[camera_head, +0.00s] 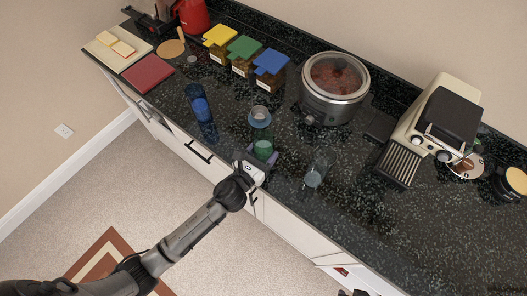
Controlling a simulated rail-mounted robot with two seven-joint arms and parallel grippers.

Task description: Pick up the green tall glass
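The green tall glass (263,149) stands upright near the front edge of the dark countertop. My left gripper (258,160) reaches in from the lower left and is right at the glass, with its fingertips around the lower part. The gripper hides the base of the glass. I cannot tell whether the fingers are pressing on it or still apart from it. My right gripper is not visible.
A blue glass (199,104) stands to the left and a clear glass (316,172) to the right. A small pale-blue cup (260,116) sits just behind. A slow cooker (334,91) and a coffee machine (434,126) stand farther right. Colored-lid containers (243,49) line the back.

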